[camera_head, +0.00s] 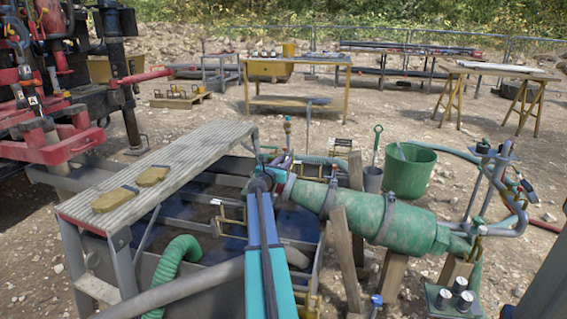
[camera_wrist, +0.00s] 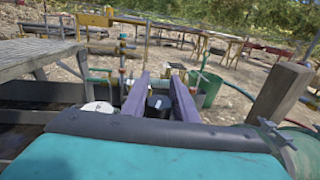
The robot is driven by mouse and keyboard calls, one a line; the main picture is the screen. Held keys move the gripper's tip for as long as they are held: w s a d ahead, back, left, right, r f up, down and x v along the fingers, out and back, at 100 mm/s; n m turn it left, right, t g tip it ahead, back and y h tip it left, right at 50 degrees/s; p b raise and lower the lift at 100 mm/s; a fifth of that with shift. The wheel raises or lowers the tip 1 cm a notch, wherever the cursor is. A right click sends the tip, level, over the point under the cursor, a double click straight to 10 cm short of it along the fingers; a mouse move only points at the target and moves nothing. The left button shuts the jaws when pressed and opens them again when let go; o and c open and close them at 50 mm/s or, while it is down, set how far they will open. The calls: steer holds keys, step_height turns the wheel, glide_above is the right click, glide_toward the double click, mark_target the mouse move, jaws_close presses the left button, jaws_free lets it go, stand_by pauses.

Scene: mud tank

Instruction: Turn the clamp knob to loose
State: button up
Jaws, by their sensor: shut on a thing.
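My gripper shows in the wrist view (camera_wrist: 159,80), its two purple-grey fingers standing on both sides of a dark round knob (camera_wrist: 158,104) with a small pale mark. The fingers are closed onto this knob, which I take to be the clamp knob. Which way the mark counts as loose or tight I cannot tell. In the head view my gripper (camera_head: 272,171) is at the far end of my blue-and-teal arm, over the tank's edge and left of the green cylinder (camera_head: 375,212). There the knob is hidden by my arm and gripper.
A grated walkway (camera_head: 165,165) with two tan pads stands at the left of the tank. A wooden post (camera_head: 345,262) and the green cylinder are close on the right. A green bucket (camera_head: 410,172) stands behind.

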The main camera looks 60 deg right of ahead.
steer(key=shift+w+f+n+t+b, duration=0.1)
steer(key=shift+n+t+b, duration=0.5)
steer(key=shift+t, duration=0.3)
steer(key=shift+w+a+n+t+y+b, duration=0.1)
steer(key=shift+w+n+t+y+b, duration=0.05)
steer(key=shift+n+t+y+b, duration=0.4)
steer(key=shift+w+a+n+t+b, duration=0.1)
steer(key=shift+w+n+t+b, duration=0.15)
steer(key=shift+n+t+b, duration=0.5)
steer(key=shift+w+a+n+t+y+b, duration=0.15)
steer(key=shift+w+n+t+y+b, duration=0.1)
steer(key=shift+n+t+y+b, duration=0.75)
steer(key=shift+w+a+n+t+y+b, duration=0.15)
steer(key=shift+n+t+y+b, duration=0.25)
steer(key=shift+t+y+b, duration=0.7)
steer(key=shift+w+n+t, duration=0.15)
steer(key=shift+n+t, duration=0.15)
steer(key=shift+t, duration=0.4)
steer(key=shift+w+a+n+t+y+b, duration=0.2)
steer(key=shift+a+n+t+y, duration=0.05)
steer(key=shift+n+t+y, duration=0.65)
steer(key=shift+w+a+n+t+y+b, duration=0.2)
steer(key=shift+n+t+y, duration=0.45)
steer(key=shift+y, duration=0.3)
steer(key=o, duration=1.1)
steer(key=shift+c, duration=0.2)
